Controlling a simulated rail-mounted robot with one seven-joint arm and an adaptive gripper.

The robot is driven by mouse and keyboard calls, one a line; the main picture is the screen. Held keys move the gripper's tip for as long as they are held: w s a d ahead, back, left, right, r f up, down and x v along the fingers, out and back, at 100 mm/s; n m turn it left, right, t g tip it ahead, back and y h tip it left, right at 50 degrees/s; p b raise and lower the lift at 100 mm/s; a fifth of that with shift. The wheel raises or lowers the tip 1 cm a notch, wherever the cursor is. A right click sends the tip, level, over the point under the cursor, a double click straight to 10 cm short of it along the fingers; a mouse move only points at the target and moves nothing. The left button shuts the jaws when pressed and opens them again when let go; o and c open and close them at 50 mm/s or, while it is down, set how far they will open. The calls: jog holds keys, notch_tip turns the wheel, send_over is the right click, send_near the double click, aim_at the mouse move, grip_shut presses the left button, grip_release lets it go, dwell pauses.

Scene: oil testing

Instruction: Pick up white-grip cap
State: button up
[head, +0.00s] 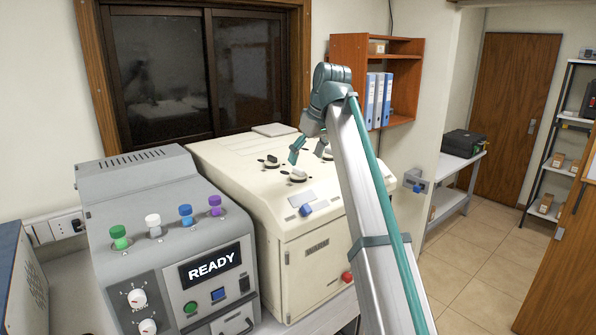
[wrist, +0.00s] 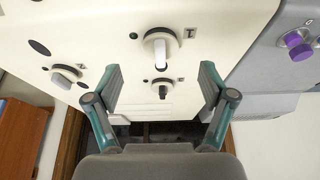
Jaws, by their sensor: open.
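The white-grip cap (head: 298,175) sits on the sloped top of the cream machine (head: 235,165). In the wrist view the white-grip cap (wrist: 160,48) lies just ahead of the fingertips, near the middle between them, on a round base. My gripper (head: 308,153) is above the machine top, with its fingers spread and nothing between them. In the wrist view my gripper (wrist: 160,68) frames a smaller dark-grip cap (wrist: 162,91) between its fingers. I cannot tell the exact height of the fingertips above the caps.
Another cap with a grey grip (wrist: 66,75) is at the left of the wrist view. A grey machine (head: 160,220) with coloured knobs and a READY screen stands left of the cream one. The window (head: 200,70) and an orange shelf (head: 405,85) are behind.

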aim_at(302, 170)
jog(key=shift+p+x, duration=1.55)
jog(key=shift+x, duration=1.4)
jog(key=c, duration=0.9)
